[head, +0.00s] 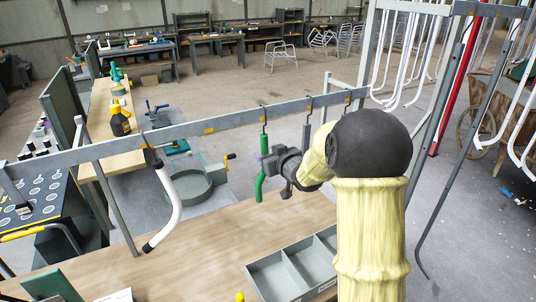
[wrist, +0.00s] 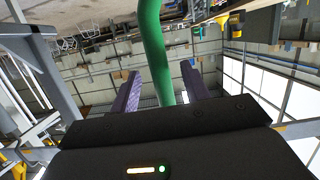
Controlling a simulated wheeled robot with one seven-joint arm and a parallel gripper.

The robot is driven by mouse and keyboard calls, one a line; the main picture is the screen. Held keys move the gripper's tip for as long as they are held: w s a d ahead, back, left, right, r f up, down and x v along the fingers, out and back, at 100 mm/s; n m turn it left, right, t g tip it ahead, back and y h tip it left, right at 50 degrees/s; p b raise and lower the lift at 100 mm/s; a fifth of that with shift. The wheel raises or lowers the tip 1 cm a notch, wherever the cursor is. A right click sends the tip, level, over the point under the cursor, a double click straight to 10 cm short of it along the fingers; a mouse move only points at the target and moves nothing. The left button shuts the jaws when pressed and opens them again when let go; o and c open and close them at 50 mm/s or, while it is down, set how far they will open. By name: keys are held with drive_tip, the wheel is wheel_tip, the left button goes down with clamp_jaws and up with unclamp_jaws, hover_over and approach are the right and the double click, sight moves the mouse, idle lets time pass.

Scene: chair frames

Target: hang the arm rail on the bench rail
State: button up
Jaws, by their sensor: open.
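The bench rail (head: 190,130) is a long grey bar with yellow marks, running across the head view above the bench. A green curved tube (head: 260,187), which looks like the arm rail, hangs upright below a dark hook (head: 264,112) on this rail. My gripper (head: 265,160) is at the tube's upper part. In the wrist view the green tube (wrist: 154,45) passes between the two purple fingers of my gripper (wrist: 160,70), which are apart. Contact cannot be told. A white curved tube (head: 167,205) with dark ends hangs from the rail farther left.
The wooden bench top (head: 200,230) is mostly clear, with a grey divided tray (head: 282,275) at its front. More hooks (head: 308,105) hang on the rail to the right. A round grey basin (head: 195,183) stands behind the bench. A grey upright post (head: 112,205) stands at left.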

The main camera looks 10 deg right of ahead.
drive_tip(key=v, duration=0.7)
drive_tip(key=shift+s, duration=0.25)
idle(0.9)
drive_tip(key=s+f+m+g+h, duration=0.1)
drive_tip(key=s+f+g, duration=0.3)
drive_tip(key=s, duration=0.5)
drive_tip(key=s+f+m+g+h+b, duration=0.1)
drive_tip(key=s+f+g+h, duration=0.1)
drive_tip(key=s+f, duration=0.4)
drive_tip(key=s+f+m+g+h+b, duration=0.1)
drive_tip(key=s+f+g, duration=0.4)
drive_tip(key=s, duration=0.7)
drive_tip(key=shift+a+f+m+g+h, duration=0.2)
drive_tip(key=shift+a+m+g+h, duration=0.1)
drive_tip(key=shift+m, duration=0.2)
drive_tip(key=shift+s, duration=0.1)
